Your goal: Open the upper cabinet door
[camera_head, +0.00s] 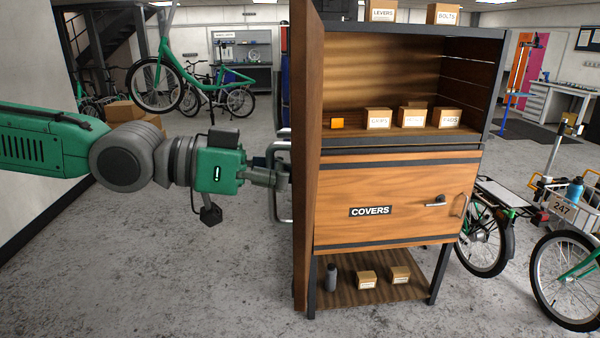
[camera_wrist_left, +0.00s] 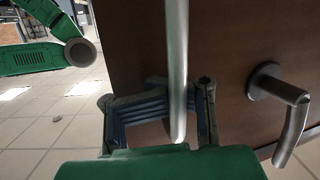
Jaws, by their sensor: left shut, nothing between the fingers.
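The upper cabinet door (camera_head: 307,160) is wooden and stands swung open at the left of the cabinet, seen nearly edge-on. The upper compartment (camera_head: 385,80) is exposed. My left gripper (camera_head: 280,179) is at the door's left side, beside its metal bar handle (camera_head: 284,217); the door hides part of this area. In the left wrist view, my left gripper (camera_wrist_left: 160,110) is shut and empty against the brown door (camera_wrist_left: 230,45). The bar handle (camera_wrist_left: 177,65) runs upright close to the fingers. A lever handle (camera_wrist_left: 285,92) sits to its right. My right gripper is not in view.
A lower door labelled COVERS (camera_head: 395,190) is closed. Small boxes (camera_head: 411,117) stand in the upper compartment. A bottle (camera_head: 331,277) and boxes are on the bottom shelf. Green bikes stand behind and to the right. The floor (camera_head: 150,260) at left is clear.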

